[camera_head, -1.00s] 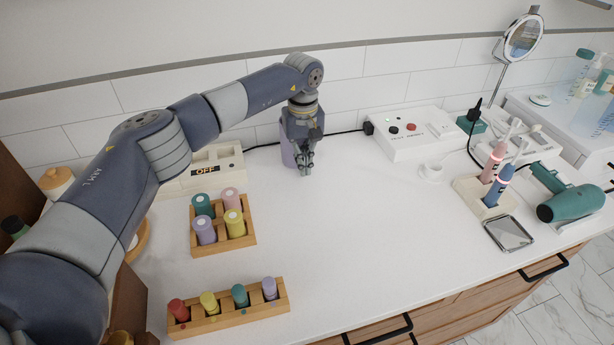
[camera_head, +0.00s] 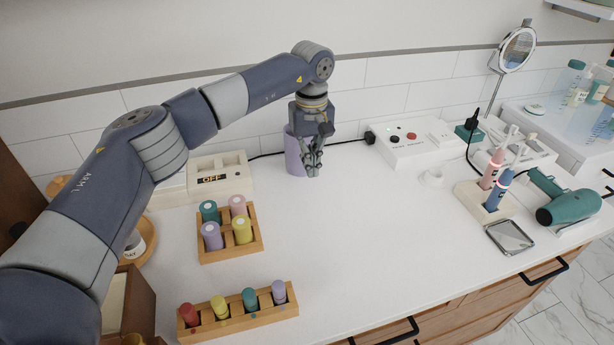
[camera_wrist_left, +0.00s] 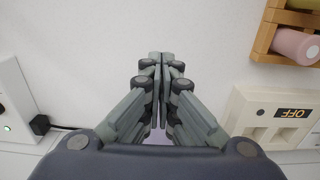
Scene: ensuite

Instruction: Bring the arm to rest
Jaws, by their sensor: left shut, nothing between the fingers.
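My left arm reaches in from the left in the head view, and its left gripper (camera_head: 312,168) hangs fingers-down over the back of the white counter (camera_head: 360,240). The gripper is shut and empty. A lilac cup (camera_head: 294,155) stands just behind it, partly hidden by it. In the left wrist view the shut fingers (camera_wrist_left: 161,62) meet over bare counter. My right gripper is not in view.
A white box marked OFF (camera_head: 222,178) and two wooden racks (camera_head: 228,255) (camera_head: 240,322) with coloured cylinders stand left. A switch box (camera_head: 414,152), a toothbrush stand (camera_head: 478,205) and a teal hair dryer (camera_head: 568,206) stand right. The counter's middle is clear.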

